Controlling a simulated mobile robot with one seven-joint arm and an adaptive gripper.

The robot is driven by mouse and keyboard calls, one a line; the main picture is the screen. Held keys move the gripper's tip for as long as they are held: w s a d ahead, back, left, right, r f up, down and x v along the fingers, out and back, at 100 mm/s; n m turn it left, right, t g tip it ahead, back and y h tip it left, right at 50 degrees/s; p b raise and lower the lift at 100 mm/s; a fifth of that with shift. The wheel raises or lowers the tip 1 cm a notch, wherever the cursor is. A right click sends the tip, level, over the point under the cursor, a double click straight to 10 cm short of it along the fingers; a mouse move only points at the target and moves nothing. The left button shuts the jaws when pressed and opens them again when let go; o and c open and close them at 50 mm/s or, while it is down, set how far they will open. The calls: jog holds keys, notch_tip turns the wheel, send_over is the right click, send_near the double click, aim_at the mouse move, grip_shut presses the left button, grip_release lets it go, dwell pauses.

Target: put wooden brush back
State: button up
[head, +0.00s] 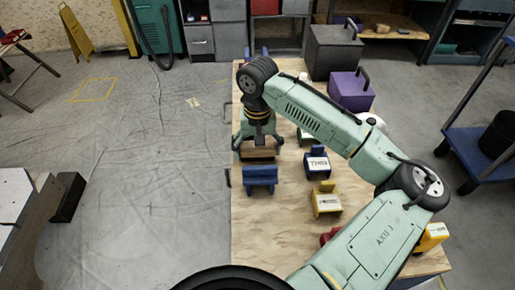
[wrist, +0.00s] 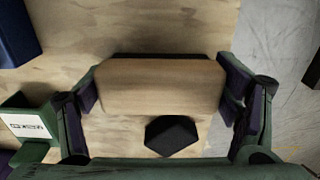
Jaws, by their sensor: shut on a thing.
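The wooden brush (wrist: 160,84) is a pale wood block with a dark strip along its far edge. It lies crosswise between the fingers of my gripper (wrist: 163,92) in the wrist view, one finger at each end. In the head view the brush (head: 258,154) shows as a small tan and dark block under my gripper (head: 258,146), at the left edge of the plywood table (head: 252,225). My gripper is shut on it. I cannot tell whether the brush touches the table or hangs just above it.
A blue holder (head: 260,178) stands just in front of the brush. Another blue holder (head: 317,163) and a yellow one (head: 326,199) stand to the right. A dark hexagonal piece (wrist: 171,135) lies close to the brush. A purple box (head: 350,91) stands at the back. Floor left is open.

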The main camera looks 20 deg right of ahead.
jog(key=shift+f, duration=0.4)
jog(key=shift+f, duration=0.1)
jog(key=o, duration=1.1)
jog(key=shift+c, duration=0.2)
notch_tip(320, 180, up, 12)
jog(key=shift+r+b, duration=0.15)
jog(key=shift+b, duration=0.85)
